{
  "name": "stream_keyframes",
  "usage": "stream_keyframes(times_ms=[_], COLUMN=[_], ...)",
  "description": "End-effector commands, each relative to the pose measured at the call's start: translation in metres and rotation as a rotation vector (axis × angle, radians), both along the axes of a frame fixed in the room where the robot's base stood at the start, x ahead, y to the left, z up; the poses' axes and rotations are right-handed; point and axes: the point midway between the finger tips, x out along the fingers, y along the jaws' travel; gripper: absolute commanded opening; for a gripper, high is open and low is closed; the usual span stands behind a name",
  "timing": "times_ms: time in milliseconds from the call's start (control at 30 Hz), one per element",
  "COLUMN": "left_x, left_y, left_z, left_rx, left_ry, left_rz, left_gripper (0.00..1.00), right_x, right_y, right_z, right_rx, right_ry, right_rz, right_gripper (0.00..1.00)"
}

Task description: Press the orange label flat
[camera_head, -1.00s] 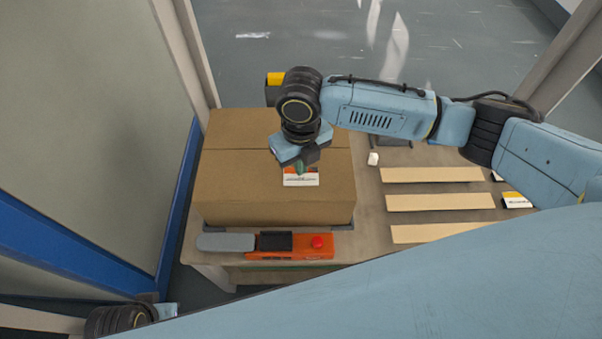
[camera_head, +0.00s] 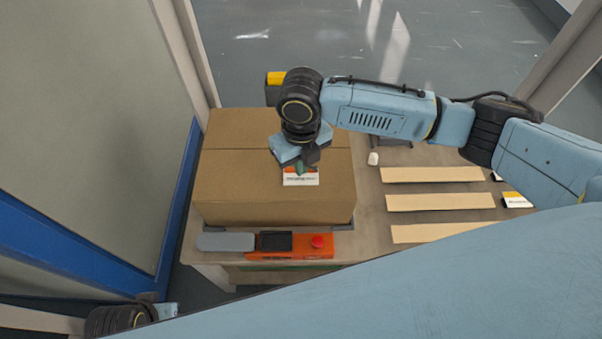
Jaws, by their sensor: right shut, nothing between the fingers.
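The orange-and-white label (camera_head: 300,180) lies on the top of the brown cardboard box (camera_head: 235,185). My right gripper (camera_head: 302,170) is shut and empty, pointing down over the label's upper part, with its fingertips at or just above it. I cannot tell whether they touch. The gripper hides part of the label's orange band; the white part shows below it and looks flat. My left arm shows only as a black joint and a small light-blue part at the lower left; its gripper fingers are not visible.
The box stands on a table (camera_head: 362,225). In front of it is an orange device (camera_head: 290,253) with a red button and a grey plate. To the right lie several tan strips (camera_head: 440,202), a small white object (camera_head: 373,159) and another label (camera_head: 515,200).

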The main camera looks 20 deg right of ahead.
Motion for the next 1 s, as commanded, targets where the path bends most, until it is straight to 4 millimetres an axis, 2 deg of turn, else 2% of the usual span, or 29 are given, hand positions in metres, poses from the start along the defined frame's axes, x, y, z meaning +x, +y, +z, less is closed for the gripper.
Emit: stream_keyframes(times_ms=[500,1000], left_x=[0.0,0.0], left_y=[0.0,0.0], left_z=[-0.006,-0.006], left_rx=[0.001,0.002], left_ry=[0.001,0.001], left_rz=[-0.001,-0.002], left_gripper=[0.0,0.0], right_x=[0.0,0.0], right_y=[0.0,0.0], right_z=[-0.014,-0.014], right_rx=[0.001,0.0], right_ry=[0.0,0.001], right_rz=[0.001,0.0], right_gripper=[0.0,0.0])
